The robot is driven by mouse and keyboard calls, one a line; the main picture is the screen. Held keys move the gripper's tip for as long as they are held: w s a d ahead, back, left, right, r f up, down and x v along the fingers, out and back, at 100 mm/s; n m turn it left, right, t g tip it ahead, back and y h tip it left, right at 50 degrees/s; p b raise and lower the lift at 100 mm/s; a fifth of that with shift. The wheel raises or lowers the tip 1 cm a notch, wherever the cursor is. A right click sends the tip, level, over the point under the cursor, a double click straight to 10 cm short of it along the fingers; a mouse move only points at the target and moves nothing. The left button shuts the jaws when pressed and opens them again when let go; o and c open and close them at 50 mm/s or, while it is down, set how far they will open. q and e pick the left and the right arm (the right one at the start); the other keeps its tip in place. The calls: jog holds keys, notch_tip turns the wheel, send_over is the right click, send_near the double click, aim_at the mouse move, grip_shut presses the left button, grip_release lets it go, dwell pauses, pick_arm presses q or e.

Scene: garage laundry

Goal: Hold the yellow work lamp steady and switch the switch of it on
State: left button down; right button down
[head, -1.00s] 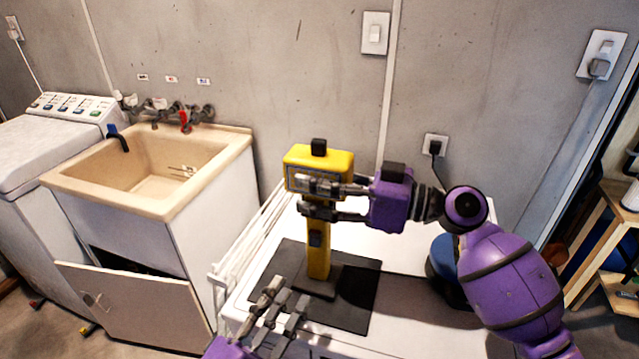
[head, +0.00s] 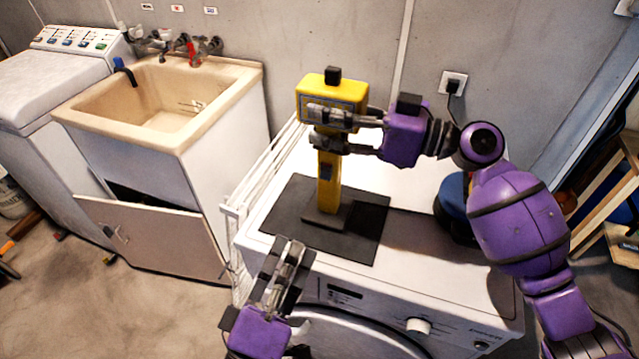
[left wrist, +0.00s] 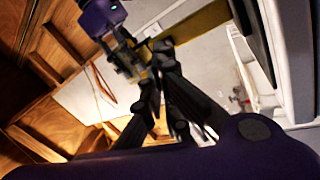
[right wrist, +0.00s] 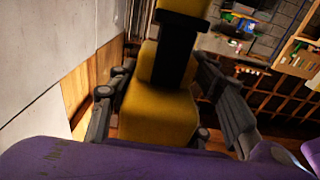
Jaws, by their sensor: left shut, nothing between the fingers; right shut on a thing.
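The yellow work lamp (head: 328,182) stands upright on a black mat (head: 290,225) on top of the white washing machine. Its switch (head: 325,171) is a small dark piece on the front of the post. My right gripper (head: 322,128) is shut on the lamp just below and across its head. The lamp's yellow body (right wrist: 160,115) fills the space between the fingers in the right wrist view. My left gripper (head: 290,252) is shut and empty, low in front of the mat and apart from the lamp. In the left wrist view the lamp's post (left wrist: 200,28) shows beyond the left fingers (left wrist: 160,50).
A white wire rack (head: 262,180) stands left of the washing machine (head: 400,290), beside a utility sink (head: 165,110) with an open cabinet door. A blue round object (head: 452,200) stands right of the mat, partly behind my right arm. A plugged wall outlet (head: 453,84) is behind.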

aim_at(326, 172)
pick_arm(q)
jog(key=r+m, duration=0.1)
jog(key=m, duration=0.3)
jog(key=r+m, duration=0.1)
jog(key=m, duration=0.3)
jog(key=s+r+m+t, duration=0.1)
jog(key=m, duration=0.4)
jog(key=shift+y, duration=0.3)
jog(key=w+f+x, duration=0.1)
jog(key=f+x, duration=0.1)
jog(key=x, duration=1.1)
jog(key=shift+d+f, duration=0.2)
jog(key=shift+f, duration=0.15)
